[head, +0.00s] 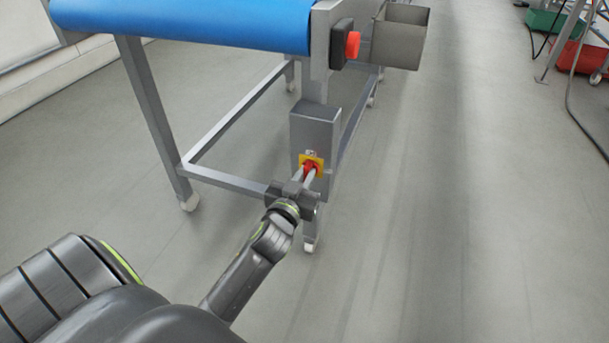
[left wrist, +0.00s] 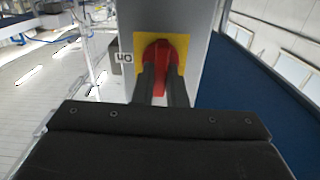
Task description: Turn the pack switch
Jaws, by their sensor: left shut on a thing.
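The pack switch is a red knob (head: 310,168) on a yellow plate (head: 319,160), on the front of a grey box (head: 314,127) fixed to the leg of the conveyor table. My left gripper (head: 308,178) reaches it from below and is shut on the red knob. In the left wrist view the red knob (left wrist: 164,55) stands in front of the yellow plate (left wrist: 181,45), with my two dark fingers (left wrist: 160,80) on either side of it. The fingers hide part of the knob. My right gripper is out of view.
The blue conveyor belt (head: 200,22) runs above on a grey frame with legs on castors. A red button on a black box (head: 343,45) and a metal bin (head: 400,37) hang at its end. The floor to the right is clear; green and red crates (head: 580,57) stand far right.

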